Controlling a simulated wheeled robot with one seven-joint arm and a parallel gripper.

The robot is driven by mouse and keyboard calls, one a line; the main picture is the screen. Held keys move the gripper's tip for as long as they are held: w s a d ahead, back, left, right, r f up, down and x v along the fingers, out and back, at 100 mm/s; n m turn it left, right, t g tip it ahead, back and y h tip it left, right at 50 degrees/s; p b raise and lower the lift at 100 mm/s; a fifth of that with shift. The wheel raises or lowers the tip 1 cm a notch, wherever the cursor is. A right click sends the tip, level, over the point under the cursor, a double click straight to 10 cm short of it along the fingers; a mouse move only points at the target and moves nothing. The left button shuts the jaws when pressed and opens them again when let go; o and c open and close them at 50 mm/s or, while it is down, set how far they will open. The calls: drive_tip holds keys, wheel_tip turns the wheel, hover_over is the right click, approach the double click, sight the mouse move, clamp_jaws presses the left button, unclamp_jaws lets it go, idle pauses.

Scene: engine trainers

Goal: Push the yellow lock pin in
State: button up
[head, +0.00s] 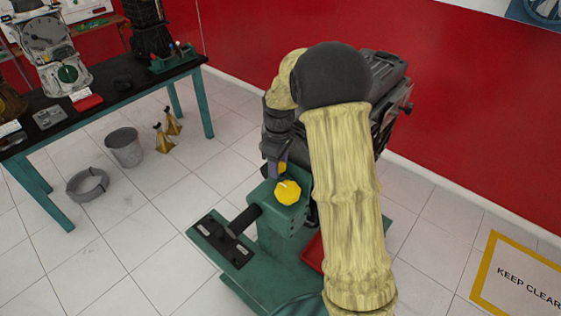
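A green engine trainer stand (268,236) is in the middle of the head view. A faceted yellow knob (287,193) with a pale mark sits on top of its green housing. Just above and behind the knob is a small yellow piece (282,167), which looks like the lock pin; how deep it sits cannot be told. My gripper (275,170) points down at this small yellow piece, close to or touching it. Its fingers are small and partly hidden, so I cannot tell whether they are open or shut.
My sleeved arm covers much of the dark engine (392,75) and a red tray (313,252). A black handle (244,220) sticks out at the stand's left. A workbench (120,88), a bucket (125,147) and yellow jack stands (165,138) are at the left.

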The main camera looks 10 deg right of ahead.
drive_tip(key=shift+w+d+r, duration=0.2)
drive_tip(key=shift+d, duration=0.1)
drive_tip(key=shift+r, duration=0.1)
